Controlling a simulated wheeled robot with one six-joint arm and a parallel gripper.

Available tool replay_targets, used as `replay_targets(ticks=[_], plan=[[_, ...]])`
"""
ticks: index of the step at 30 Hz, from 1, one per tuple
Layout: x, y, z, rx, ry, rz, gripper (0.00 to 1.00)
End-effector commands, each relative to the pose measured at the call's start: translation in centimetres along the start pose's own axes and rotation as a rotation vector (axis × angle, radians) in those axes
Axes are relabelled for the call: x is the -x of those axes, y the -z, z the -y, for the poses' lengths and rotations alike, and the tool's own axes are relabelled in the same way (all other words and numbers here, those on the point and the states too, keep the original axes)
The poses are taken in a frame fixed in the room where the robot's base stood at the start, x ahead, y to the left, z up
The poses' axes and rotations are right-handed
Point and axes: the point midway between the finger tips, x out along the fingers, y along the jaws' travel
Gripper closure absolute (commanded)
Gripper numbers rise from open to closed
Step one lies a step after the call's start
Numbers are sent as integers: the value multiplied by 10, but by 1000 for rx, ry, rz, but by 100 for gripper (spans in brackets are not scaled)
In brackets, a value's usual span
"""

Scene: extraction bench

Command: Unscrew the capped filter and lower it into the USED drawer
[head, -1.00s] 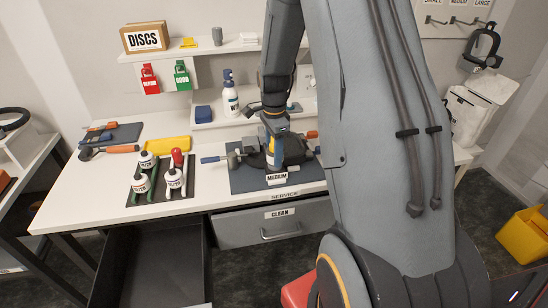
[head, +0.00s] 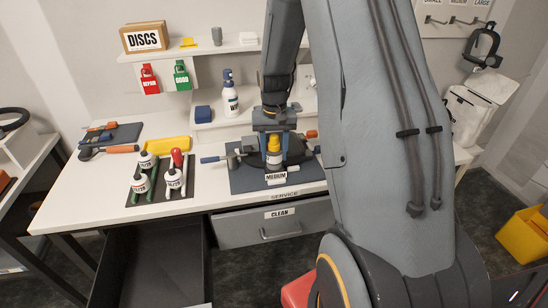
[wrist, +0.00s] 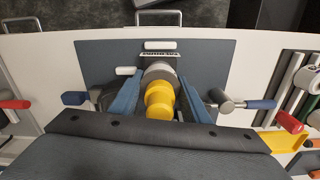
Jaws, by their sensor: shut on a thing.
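In the wrist view my gripper (wrist: 160,78) is shut on the filter. Whether its thread is still engaged cannot be seen. An open dark drawer (head: 150,262) is at the lower left; no USED label shows on it.
The CLEAN drawer (head: 275,222) is shut beneath the bench. Handled tools (head: 222,158) lie on both sides of the filter. Several bottles stand on a dark mat (head: 150,195) to the left. The white bench front between this mat and the service mat is clear.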

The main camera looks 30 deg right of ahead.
Motion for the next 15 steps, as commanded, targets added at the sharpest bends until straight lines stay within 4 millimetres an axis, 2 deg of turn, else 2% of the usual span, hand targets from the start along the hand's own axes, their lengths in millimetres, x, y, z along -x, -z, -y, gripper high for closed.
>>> replay_targets(ticks=[4, 5, 7, 15], plan=[[1, 1, 1, 186, 0, -2, 83], [1, 1, 1, 176, 0, -2, 52], [1, 0, 1, 173, 0, -2, 40], [0, 0, 1, 169, 0, 0, 38]])
